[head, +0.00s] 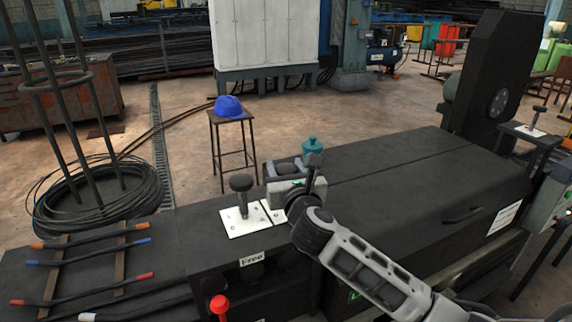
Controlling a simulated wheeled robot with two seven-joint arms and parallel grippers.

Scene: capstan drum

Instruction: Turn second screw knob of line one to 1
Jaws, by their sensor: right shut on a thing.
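A dark screw knob (242,184) stands upright on a white plate (238,223) on the black machine top. A second white plate (272,212) lies directly to its right, partly covered by my right gripper. How far that knob is turned cannot be read. My left gripper is not in view.
A teal-capped object (312,150) stands just behind my right gripper. A red-topped lever (219,306) rises at the front, below a "Free" label (252,259). Several coloured rods lie at left. The black cover (420,180) at right is flat and clear.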

